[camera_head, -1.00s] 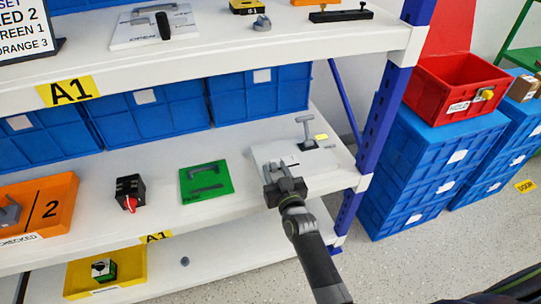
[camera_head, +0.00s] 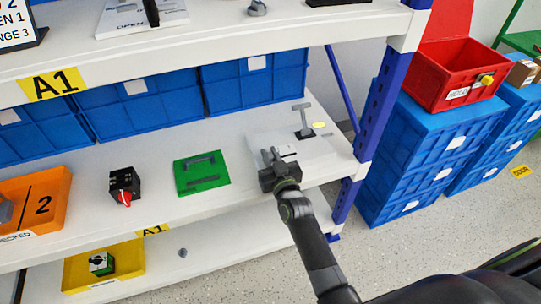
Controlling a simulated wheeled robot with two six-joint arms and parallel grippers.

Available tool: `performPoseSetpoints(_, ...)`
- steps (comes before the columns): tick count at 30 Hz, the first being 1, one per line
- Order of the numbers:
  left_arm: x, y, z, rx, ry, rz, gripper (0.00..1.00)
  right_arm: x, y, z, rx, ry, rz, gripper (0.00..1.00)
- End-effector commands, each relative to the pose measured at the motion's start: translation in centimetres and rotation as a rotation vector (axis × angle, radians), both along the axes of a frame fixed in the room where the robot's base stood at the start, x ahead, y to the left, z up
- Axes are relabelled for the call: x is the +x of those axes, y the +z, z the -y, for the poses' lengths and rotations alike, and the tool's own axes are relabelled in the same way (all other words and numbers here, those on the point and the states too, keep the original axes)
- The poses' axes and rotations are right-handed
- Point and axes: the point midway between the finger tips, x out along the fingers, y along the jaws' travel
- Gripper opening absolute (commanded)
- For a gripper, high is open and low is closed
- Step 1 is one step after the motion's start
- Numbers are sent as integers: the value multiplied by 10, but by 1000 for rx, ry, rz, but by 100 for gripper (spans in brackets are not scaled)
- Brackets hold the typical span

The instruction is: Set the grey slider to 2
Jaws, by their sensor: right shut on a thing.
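A light grey panel (camera_head: 318,150) lies on the middle shelf at its right end. A grey T-shaped lever (camera_head: 304,118) stands upright at its back, with a small yellow label beside it. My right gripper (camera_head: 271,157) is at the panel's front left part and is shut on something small. The fingers hide most of it; by its place on the panel it appears to be the grey slider. The slider's marks cannot be read. My left gripper is not in view.
Left of the panel are a green plate with a handle (camera_head: 201,173), a black box with a red knob (camera_head: 124,186) and an orange tray (camera_head: 52,198). Blue crates (camera_head: 256,85) stand behind. A blue rack post (camera_head: 382,112) rises just right of the panel.

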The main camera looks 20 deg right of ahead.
Motion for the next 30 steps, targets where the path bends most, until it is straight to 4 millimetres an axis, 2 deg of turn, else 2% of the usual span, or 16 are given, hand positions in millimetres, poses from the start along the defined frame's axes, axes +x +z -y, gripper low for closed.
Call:
performPoseSetpoints(5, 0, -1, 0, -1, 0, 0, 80, 0, 0, 3, -1, 0, 1, 0)
performPoseSetpoints(13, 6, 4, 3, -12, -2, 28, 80, 1, 0, 34, -3, 0, 1, 0)
performPoseSetpoints(21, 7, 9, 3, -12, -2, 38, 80, 1, 0, 35, 0, 0, 1, 0)
performPoseSetpoints(22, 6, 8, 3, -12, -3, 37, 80, 1, 0, 35, 0, 0, 1, 18)
performPoseSetpoints(24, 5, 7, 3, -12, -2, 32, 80, 1, 0, 35, 0, 0, 1, 28)
performPoseSetpoints(27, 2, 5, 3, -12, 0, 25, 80, 1, 0, 35, 0, 0, 1, 38)
performPoseSetpoints(30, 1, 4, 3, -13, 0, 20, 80, 1, 0, 35, 0, 0, 1, 38)
